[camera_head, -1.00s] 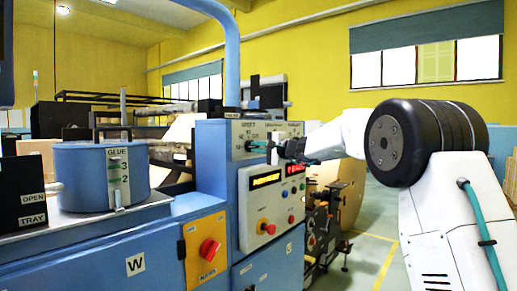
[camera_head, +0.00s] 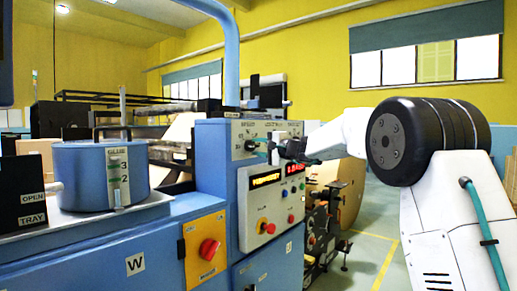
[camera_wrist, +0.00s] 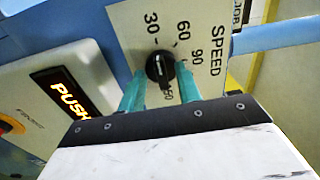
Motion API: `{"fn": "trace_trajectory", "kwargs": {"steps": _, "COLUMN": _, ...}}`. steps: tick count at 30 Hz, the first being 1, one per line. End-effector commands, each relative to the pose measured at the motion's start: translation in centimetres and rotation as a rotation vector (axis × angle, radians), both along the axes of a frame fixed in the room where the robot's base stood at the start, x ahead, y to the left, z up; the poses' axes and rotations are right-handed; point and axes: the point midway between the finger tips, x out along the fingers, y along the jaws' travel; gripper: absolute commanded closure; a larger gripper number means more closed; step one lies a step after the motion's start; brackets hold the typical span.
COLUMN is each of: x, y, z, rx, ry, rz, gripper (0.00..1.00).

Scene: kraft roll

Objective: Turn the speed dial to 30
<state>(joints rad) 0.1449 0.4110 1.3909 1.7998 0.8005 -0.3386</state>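The speed dial (camera_wrist: 160,68) is a black knob with a white pointer line, on a pale plate marked SPEED with 30, 60, 90 and 150 around it. Whether either finger touches the knob is unclear. In the head view my gripper (camera_head: 267,149) is at the upper panel of the blue cabinet, and its fingers partly hide the dials there.
Below the dial is a grey panel with an amber display (camera_head: 266,180) and a red button (camera_head: 271,228). A blue glue pot (camera_head: 85,178) stands on the machine at left. A blue bar (camera_wrist: 275,35) runs close right of the dial plate in the wrist view.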

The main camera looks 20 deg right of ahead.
Motion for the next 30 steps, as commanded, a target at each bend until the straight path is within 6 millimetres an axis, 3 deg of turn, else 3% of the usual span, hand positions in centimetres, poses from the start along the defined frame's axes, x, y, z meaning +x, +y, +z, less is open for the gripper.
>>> {"fn": "trace_trajectory", "kwargs": {"steps": 14, "x": -5.6, "y": -4.2, "z": 0.0, "rx": -0.001, "ry": -0.001, "rz": -0.003, "gripper": 0.66}}
{"fn": "trace_trajectory", "kwargs": {"steps": 30, "x": -6.0, "y": -4.4, "z": 0.0, "rx": 0.007, "ry": 0.005, "rz": 0.0, "gripper": 0.66}}
